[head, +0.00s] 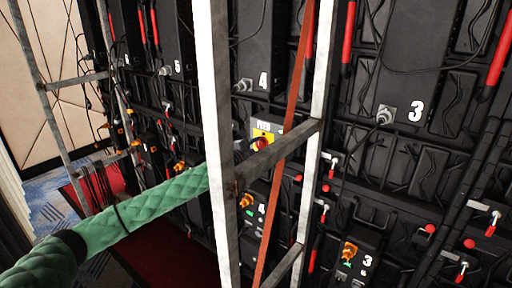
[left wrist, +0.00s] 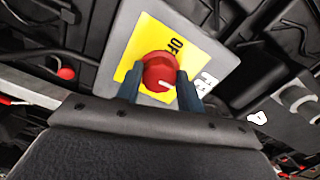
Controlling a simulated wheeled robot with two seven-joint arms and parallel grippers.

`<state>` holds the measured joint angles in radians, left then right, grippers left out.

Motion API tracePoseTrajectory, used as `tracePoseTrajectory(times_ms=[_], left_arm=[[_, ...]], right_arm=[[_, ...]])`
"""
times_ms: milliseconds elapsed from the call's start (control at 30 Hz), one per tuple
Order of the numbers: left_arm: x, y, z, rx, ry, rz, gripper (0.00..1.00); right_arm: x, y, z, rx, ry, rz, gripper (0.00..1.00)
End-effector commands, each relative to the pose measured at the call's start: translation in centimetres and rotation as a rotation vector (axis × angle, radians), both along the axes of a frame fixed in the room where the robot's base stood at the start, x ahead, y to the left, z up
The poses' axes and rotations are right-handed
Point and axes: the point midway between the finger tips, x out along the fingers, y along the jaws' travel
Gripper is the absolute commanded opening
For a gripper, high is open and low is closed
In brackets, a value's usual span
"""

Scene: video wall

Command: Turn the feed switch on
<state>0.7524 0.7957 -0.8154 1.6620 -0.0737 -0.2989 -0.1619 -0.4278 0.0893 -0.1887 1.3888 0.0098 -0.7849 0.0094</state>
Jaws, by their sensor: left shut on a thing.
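The feed switch is a red round knob (left wrist: 159,70) on a yellow plate, set on a grey box (left wrist: 122,36). The word OFF shows above and right of the knob, and a white mark shows on the knob's face. My left gripper (left wrist: 159,84) has its two dark fingers on either side of the knob and is shut on it. In the head view the switch's yellow plate (head: 265,129) shows behind a metal frame. My green-sleeved left arm reaches it from the left, passing behind the white post. The right gripper is not in view.
A metal frame with white posts (head: 208,90) and a crossbar (head: 278,155) stands before the panel wall. An orange-red strap (head: 287,150) hangs within it. Black numbered panels (head: 400,95) with cables and red handles fill the wall. Red and blue carpet lies at lower left.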

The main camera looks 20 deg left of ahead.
Motion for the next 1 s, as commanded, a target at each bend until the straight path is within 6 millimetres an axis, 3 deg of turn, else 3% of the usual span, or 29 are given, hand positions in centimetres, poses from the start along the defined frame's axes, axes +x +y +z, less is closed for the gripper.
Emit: tracePoseTrajectory(times_ms=[667, 700, 800, 1000], left_arm=[[-0.05, -0.07, -0.16, 0.064, -0.021, -0.002, 0.15], [-0.05, -0.07, -0.17, 0.064, -0.021, -0.002, 0.42], [-0.04, -0.06, -0.16, 0.063, -0.021, -0.001, 0.6], [-0.02, -0.03, -0.07, 0.062, -0.022, 0.0, 0.6]], right_arm=[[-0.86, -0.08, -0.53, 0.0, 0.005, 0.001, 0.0], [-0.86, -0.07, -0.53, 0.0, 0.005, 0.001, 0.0], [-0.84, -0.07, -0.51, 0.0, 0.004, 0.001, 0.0], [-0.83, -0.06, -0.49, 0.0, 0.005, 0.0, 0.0]])
